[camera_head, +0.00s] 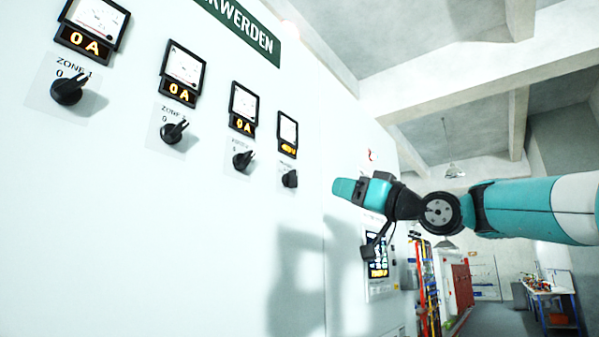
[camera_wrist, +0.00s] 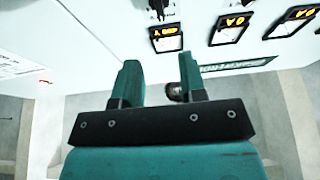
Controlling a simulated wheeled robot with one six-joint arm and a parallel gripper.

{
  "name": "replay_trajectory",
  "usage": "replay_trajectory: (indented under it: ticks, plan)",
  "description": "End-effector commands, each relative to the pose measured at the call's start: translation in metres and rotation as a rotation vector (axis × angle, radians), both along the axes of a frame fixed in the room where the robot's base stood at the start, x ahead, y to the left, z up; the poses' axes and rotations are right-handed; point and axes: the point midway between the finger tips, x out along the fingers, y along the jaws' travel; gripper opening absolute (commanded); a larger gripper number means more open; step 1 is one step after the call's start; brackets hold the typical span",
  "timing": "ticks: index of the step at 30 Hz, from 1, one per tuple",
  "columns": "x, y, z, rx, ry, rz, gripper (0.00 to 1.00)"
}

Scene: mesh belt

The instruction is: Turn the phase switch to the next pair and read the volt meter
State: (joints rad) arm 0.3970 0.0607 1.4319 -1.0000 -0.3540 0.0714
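The fourth meter (camera_head: 288,135), at the right end of the row, has a dial and a small orange display, too small to read; I take it as the volt meter. Below it is a black rotary switch (camera_head: 289,179), which I take as the phase switch; its label is too small to read. My gripper (camera_head: 345,188) is right of this switch in the head view, apart from it. In the wrist view, which is upside down, my gripper (camera_wrist: 161,72) has its two teal fingers apart with nothing held. The fourth meter (camera_wrist: 166,32) and its switch (camera_wrist: 157,8) show beyond them.
Three more meters reading 0 A (camera_head: 181,74) hang left, each above a black switch (camera_head: 173,131). A green sign (camera_head: 242,27) is above. A touch screen (camera_head: 377,262) is below my arm. A workbench (camera_head: 545,290) stands far right.

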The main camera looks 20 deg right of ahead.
Motion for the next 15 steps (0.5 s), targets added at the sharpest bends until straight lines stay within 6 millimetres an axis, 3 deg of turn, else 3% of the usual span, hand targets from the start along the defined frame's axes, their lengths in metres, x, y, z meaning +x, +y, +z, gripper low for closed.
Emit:
replay_trajectory:
  ticks: [3,15]
  plan:
    - [0.022,0.018,0.018,0.000,0.003,0.006,0.38]
    - [0.083,0.061,0.047,-0.001,0.003,0.000,0.38]
